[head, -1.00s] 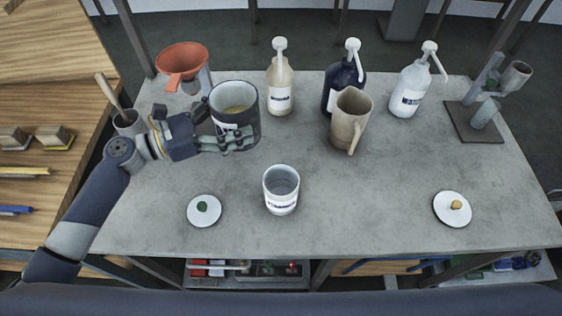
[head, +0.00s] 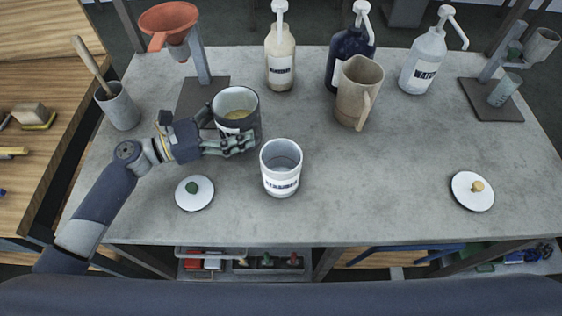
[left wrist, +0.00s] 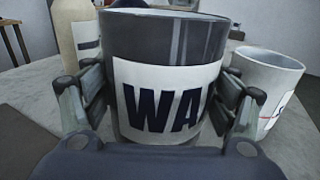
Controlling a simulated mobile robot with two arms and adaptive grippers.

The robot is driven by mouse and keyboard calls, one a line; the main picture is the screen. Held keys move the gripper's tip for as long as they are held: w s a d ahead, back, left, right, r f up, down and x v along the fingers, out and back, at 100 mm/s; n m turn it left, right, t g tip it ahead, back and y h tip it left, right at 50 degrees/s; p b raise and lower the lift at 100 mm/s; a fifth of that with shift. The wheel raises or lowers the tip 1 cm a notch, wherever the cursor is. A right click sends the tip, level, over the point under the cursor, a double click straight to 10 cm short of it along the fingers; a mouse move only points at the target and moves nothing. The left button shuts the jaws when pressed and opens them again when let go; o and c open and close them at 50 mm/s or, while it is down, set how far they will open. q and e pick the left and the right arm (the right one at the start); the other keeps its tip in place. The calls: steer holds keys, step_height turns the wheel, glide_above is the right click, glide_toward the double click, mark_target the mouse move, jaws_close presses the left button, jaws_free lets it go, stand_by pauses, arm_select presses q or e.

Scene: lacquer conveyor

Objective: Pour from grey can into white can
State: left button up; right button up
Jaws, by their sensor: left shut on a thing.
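My left gripper (head: 238,146) is shut around the grey can (head: 250,132), which has a white label and yellowish contents showing through its open top. The can looks close to upright, behind and left of the white can. In the left wrist view the grey can (left wrist: 205,45) stands between the two fingers, its label reading "WA". The open white can (head: 281,183) stands upright on the table and looks empty. It also shows in the left wrist view (left wrist: 262,80), right of the gripper and apart from the grey can. My right gripper is not in view.
White lids (head: 194,203) and (head: 472,203) lie left and right on the grey table (head: 370,190). A beige jug (head: 355,95) and several pump bottles (head: 280,65) stand behind. An orange funnel (head: 170,20) on a stand is at back left.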

mark_target(257, 109)
arm_select(q)
steer(key=shift+f, duration=0.7)
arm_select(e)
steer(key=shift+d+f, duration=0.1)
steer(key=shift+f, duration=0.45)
arm_select(q)
steer(key=shift+r, duration=0.15)
